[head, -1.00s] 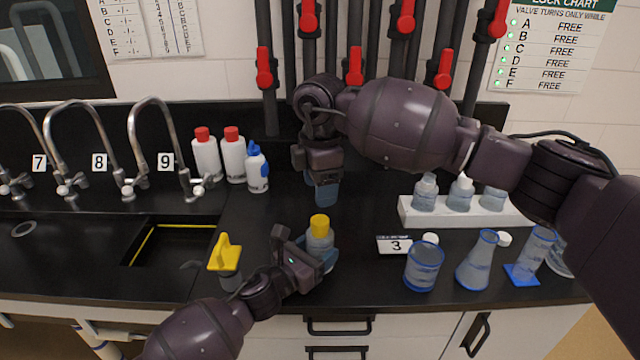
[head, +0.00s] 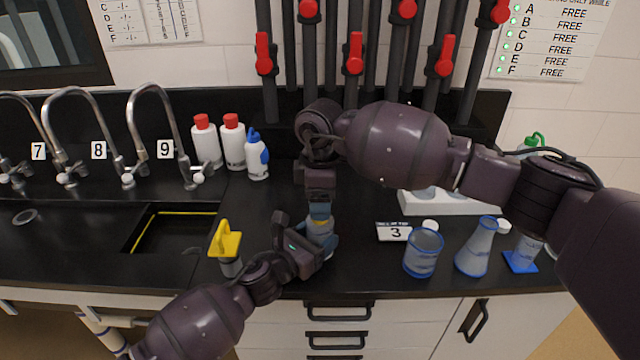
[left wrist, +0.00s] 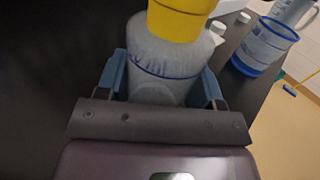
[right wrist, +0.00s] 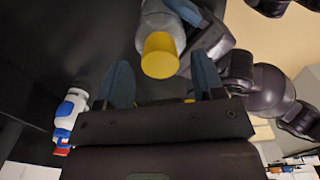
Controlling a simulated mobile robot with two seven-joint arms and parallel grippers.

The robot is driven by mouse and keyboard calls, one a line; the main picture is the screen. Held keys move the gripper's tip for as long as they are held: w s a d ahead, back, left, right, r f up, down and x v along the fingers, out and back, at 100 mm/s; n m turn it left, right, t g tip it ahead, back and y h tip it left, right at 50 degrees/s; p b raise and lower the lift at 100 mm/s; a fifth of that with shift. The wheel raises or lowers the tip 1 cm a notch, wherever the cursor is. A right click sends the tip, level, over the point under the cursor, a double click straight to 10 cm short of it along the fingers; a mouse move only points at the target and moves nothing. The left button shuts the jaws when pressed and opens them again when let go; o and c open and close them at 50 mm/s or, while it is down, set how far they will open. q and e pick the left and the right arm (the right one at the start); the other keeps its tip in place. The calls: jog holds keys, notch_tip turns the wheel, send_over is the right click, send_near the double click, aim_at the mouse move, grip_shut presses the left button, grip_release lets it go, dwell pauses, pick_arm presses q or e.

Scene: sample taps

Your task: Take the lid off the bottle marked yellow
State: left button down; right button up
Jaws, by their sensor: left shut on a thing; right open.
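The bottle marked yellow (left wrist: 165,70) is a translucent bottle with a blue line on its side, standing upright on the black bench. Its yellow lid (left wrist: 180,16) is on it. My left gripper (head: 322,245) is shut on the bottle body, with one blue finger on each side in the left wrist view. My right gripper (head: 320,208) is above the bottle, pointing down. It is open, and in the right wrist view the lid (right wrist: 160,55) shows beyond and between its fingertips (right wrist: 163,75). In the head view the right gripper mostly hides the lid.
A yellow-handled tool (head: 226,240) stands left of the bottle, near my left arm. White bottles (head: 233,142) stand at the back, and a sink lies left.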

jog(key=shift+f, duration=0.65)
jog(key=shift+c, duration=0.3)
jog(key=c, duration=0.9)
